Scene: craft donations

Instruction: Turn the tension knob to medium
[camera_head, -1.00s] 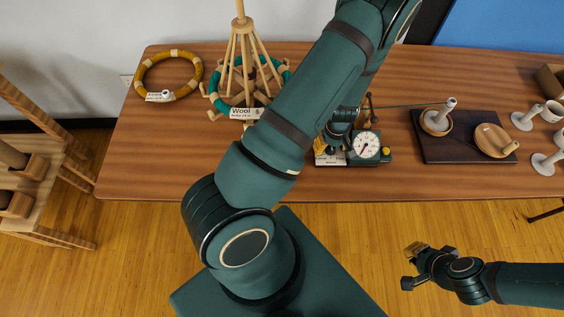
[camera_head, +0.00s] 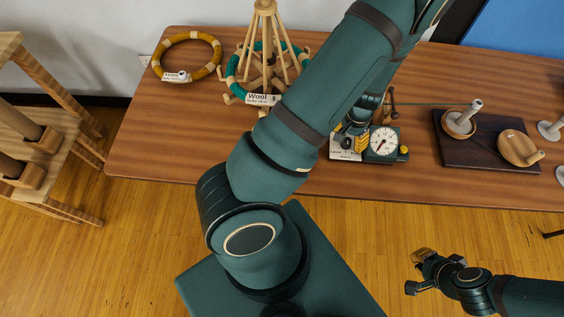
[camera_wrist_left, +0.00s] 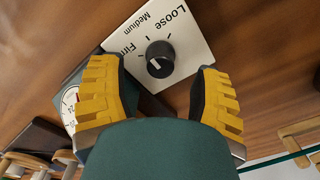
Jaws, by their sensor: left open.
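The tension knob (camera_wrist_left: 160,58) is a small black round knob on a white plate (camera_wrist_left: 182,30) marked Loose, Medium and Firm. A small pale mark shows on the knob, but I cannot tell firmly which label it points to. My left gripper (camera_wrist_left: 160,97) has its yellow-padded fingers open, one on each side of the knob and apart from it. In the head view my left gripper (camera_head: 352,138) is above the plate of the dark green dial device (camera_head: 402,142), and the knob is hidden there. My right gripper (camera_head: 420,272) hangs open and empty over the floor.
The device's white dial (camera_head: 383,141) sits right of the plate. A dark board (camera_head: 490,155) with wooden bowls is further right on the table (camera_head: 180,130). A wooden yarn stand (camera_head: 264,50) and a mustard ring (camera_head: 187,38) are left. Bare tabletop lies front left.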

